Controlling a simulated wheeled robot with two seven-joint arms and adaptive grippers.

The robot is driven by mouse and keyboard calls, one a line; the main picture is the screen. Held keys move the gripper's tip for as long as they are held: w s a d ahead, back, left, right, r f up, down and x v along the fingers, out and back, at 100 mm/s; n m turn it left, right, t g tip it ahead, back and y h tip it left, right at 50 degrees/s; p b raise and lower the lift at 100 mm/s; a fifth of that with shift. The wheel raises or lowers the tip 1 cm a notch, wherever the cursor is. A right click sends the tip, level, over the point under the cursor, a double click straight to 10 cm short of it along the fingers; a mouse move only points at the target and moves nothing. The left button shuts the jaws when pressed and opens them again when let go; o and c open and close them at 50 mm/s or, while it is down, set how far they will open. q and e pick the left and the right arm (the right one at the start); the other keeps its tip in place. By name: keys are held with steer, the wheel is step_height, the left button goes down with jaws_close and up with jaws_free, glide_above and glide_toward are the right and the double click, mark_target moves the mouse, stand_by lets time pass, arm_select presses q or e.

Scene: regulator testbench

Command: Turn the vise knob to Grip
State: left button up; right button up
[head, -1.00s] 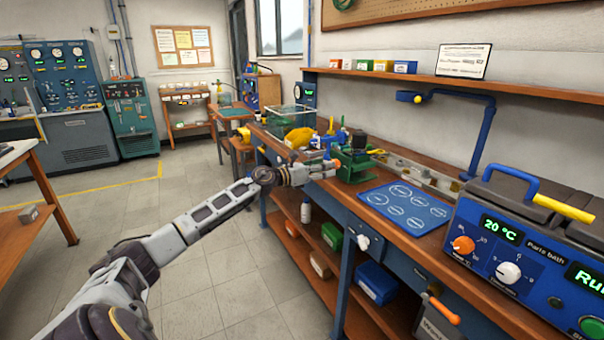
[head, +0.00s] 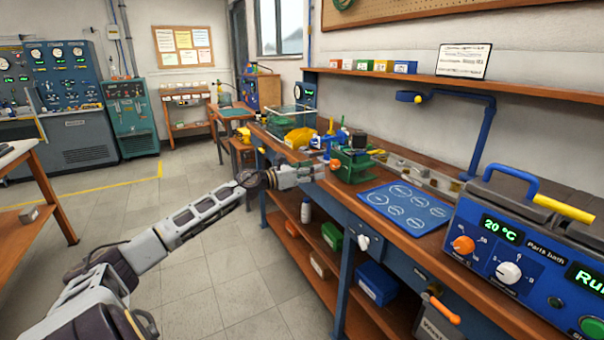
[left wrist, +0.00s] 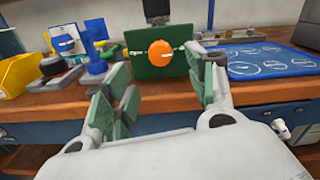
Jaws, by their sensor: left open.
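The vise is a green block (head: 354,166) on the wooden bench, with a dark part on top. Its round orange knob (left wrist: 161,54) is on the green face toward me, and a small pale label or pointer shows beside it in the left wrist view. The knob also shows in the head view (head: 336,164). My left gripper (left wrist: 165,95) is open and empty, its green-padded fingers apart, with the knob between them in the picture and a little beyond the tips. In the head view my left gripper (head: 318,171) is close in front of the vise. My right gripper is not seen.
Left of the vise are a blue fixture (left wrist: 94,52) and a yellow bin (left wrist: 18,73). A blue mat with printed circles (head: 405,207) lies to the right. The blue Parts bath (head: 520,245) stands nearer, on the right. The floor (head: 215,280) below my left arm is clear.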

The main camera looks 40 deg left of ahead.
arm_select(q)
steer(key=shift+v, duration=1.8)
steer(key=shift+s, duration=0.1)
